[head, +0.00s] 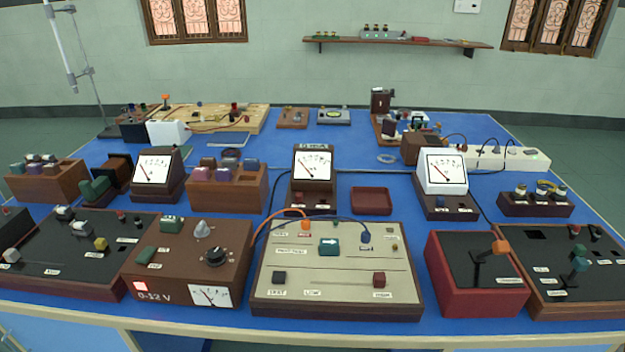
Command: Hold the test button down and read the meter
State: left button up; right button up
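A beige-topped board (336,264) in a wooden frame lies at the front middle of the blue bench. A black square button (279,277) stands at its front left, above a label that seems to read TEST. A dark red button (379,279) stands at its front right. A teal block with a white arrow (329,246) sits near the middle. Behind the board stands a wooden-cased meter (313,165) with a white dial. Its needle leans to the left, but the scale is too small to read. Neither of my grippers is in view.
A brown 0-12 V supply box (180,262) with knobs and a small dial stands left of the board. A red box with a lever (478,272) stands to its right. Two other meters (154,169) (441,170) flank the middle one. An orange wire (270,222) arches at the board's left.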

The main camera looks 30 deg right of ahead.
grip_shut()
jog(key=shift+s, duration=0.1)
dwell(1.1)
